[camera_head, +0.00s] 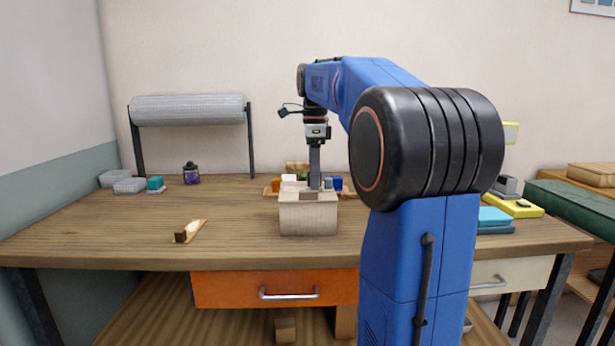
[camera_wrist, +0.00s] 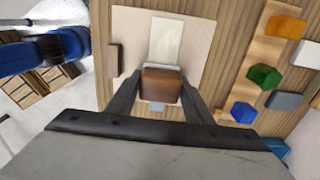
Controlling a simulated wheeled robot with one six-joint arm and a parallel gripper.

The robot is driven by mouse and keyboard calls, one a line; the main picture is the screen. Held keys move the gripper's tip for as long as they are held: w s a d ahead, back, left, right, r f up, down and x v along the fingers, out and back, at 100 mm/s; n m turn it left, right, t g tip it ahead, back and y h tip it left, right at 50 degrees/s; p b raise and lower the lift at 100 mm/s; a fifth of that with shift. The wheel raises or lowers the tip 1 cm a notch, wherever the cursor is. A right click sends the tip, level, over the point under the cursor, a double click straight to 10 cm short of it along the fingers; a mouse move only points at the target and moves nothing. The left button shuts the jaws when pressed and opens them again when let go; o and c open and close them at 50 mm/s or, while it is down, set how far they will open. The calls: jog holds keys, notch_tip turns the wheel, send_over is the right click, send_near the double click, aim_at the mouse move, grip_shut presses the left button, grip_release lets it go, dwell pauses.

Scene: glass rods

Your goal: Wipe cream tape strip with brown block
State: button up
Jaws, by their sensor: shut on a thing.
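My gripper (camera_wrist: 160,88) is shut on a brown block (camera_wrist: 161,84), with a dark finger on each side of it in the wrist view. The cream tape strip (camera_wrist: 166,38) lies on a pale board (camera_wrist: 200,50) and runs away from the block's far edge. A whitish edge shows between block and strip. I cannot tell whether the block touches the strip or hovers just above it. In the head view my gripper (camera_head: 315,186) points down at the top of a pale box-like stand (camera_head: 308,218); the strip cannot be made out there.
A wooden rack (camera_wrist: 250,75) with several coloured pieces stands right of the board. A small brown piece (camera_wrist: 113,60) is at the board's left edge. A dark-ended wooden piece (camera_head: 190,231) lies on the table (camera_head: 110,240) at left front. Clear bins (camera_head: 129,186) and a purple jar (camera_head: 191,174) stand behind.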

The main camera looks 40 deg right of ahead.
aim_at(283, 189)
jog(key=shift+s+d, duration=0.1)
jog(key=shift+d, duration=0.05)
jog(key=shift+w+a, duration=0.85)
jog(key=shift+a, duration=0.4)
jog(key=shift+w+a, duration=0.85)
jog(key=shift+a, duration=0.4)
jog(key=shift+w+a, duration=0.85)
jog(key=shift+a, duration=0.4)
jog(key=shift+r, duration=3.05)
jog(key=shift+r, duration=0.1)
notch_tip(283, 189, up, 3)
jog(key=shift+f, duration=0.1)
